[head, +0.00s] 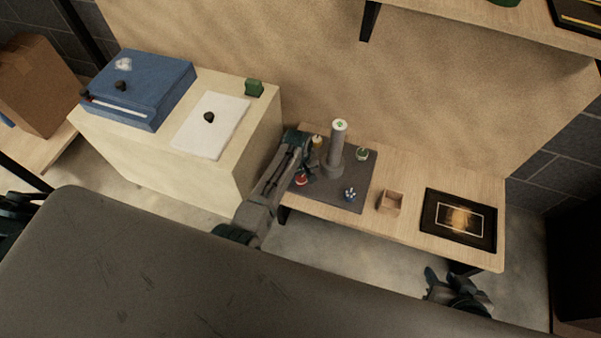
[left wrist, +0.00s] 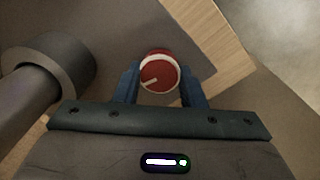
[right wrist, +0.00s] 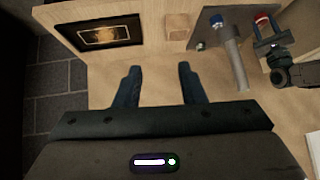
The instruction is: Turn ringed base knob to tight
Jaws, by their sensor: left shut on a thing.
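A red knob (left wrist: 160,76) with a white ring and a white pointer line sits between my left fingers in the left wrist view. The line points to the lower left there. My left gripper (left wrist: 160,86) is shut on this knob from both sides. In the head view the red knob (head: 302,180) is at the left front of a dark grey base plate (head: 328,191), partly hidden by my left gripper (head: 303,174). A grey column (head: 336,150) stands upright on the plate. My right gripper (right wrist: 160,85) is open and empty, in front of the bench at the right.
The plate also bears a blue knob (head: 350,195), a green knob (head: 362,154) and a yellowish one (head: 317,141). A small wooden box (head: 390,202) and a dark framed picture (head: 459,220) lie to the right. A blue case (head: 150,90) sits on the left cabinet.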

